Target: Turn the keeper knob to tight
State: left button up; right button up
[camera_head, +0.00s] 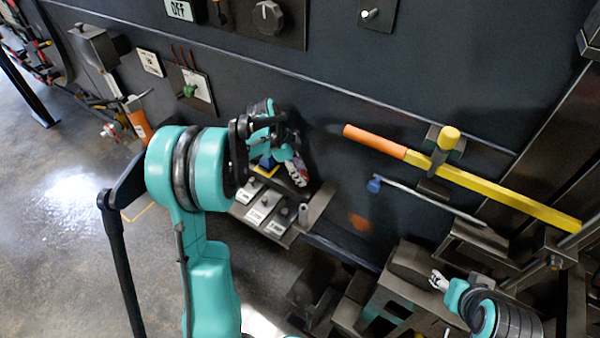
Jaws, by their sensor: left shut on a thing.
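My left gripper (298,176) is at the dark wall, above the right end of a sloping ledge (318,203). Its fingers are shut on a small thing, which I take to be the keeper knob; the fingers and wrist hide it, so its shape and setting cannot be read. White label plates (264,207) with small knobs sit on the ledge, just below and left of the gripper. My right gripper (438,281) is low at the right, in front of dark machine parts and away from the ledge; its fingers are too small to judge.
A yellow bar with an orange end (490,188) crosses the wall at the right. Below it is a thin rod with a blue tip (374,185). A green knob (190,90) is on a plate at upper left, and a grey rotary knob (267,17) at the top. Open floor lies left.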

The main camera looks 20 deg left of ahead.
pick_arm(q)
jog(key=o, duration=1.2)
jog(key=shift+c, duration=0.2)
jog(key=v, duration=1.2)
jog(key=shift+f, duration=0.1)
